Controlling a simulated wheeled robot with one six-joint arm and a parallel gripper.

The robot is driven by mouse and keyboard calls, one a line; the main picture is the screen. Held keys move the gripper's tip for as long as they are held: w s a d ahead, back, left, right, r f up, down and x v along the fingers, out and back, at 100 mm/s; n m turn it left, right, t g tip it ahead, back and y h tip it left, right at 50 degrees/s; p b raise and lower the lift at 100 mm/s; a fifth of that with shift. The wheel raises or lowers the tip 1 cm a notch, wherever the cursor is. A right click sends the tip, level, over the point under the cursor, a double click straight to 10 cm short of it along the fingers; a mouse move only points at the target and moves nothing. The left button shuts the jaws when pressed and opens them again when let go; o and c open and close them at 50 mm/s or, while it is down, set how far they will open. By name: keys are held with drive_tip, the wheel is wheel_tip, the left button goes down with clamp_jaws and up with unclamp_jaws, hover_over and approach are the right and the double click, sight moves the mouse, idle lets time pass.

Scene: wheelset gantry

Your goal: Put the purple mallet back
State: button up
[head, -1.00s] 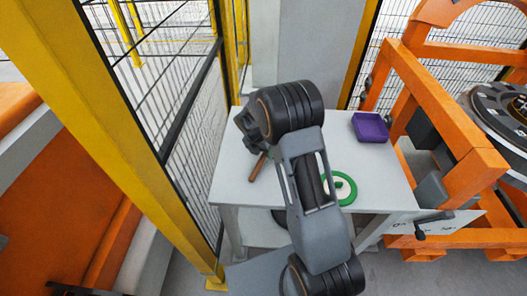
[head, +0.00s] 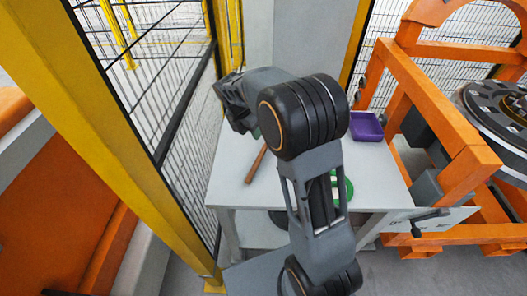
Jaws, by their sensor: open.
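A brown wooden handle (head: 256,164) lies on the grey table (head: 230,186), slanting across its left part. Its upper end runs behind my arm, and a small green patch shows there; no purple mallet head is visible. A purple square tray (head: 367,127) sits at the table's back right. My gripper (head: 236,118) is open and hangs at the table's back left, beyond the handle and apart from it. Its fingers are mostly hidden by my wrist.
A yellow-framed mesh fence (head: 165,130) runs close along the left. An orange gantry frame (head: 440,110) stands on the right. The front left of the table is clear.

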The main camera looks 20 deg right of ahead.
drive_tip(key=s+r+m+t+y, duration=0.1)
drive_tip(key=s+r+m+t, duration=0.1)
drive_tip(key=s+m, duration=0.8)
drive_tip(key=s+r+m+t+y, duration=0.1)
drive_tip(key=s+r+m, duration=0.3)
drive_tip(key=s+m, duration=0.7)
drive_tip(key=shift+s+a+r+m+t+y, duration=0.35)
drive_tip(key=shift+m+y, duration=0.25)
drive_tip(key=shift+m, duration=1.6)
drive_tip(key=shift+w+f, duration=0.1)
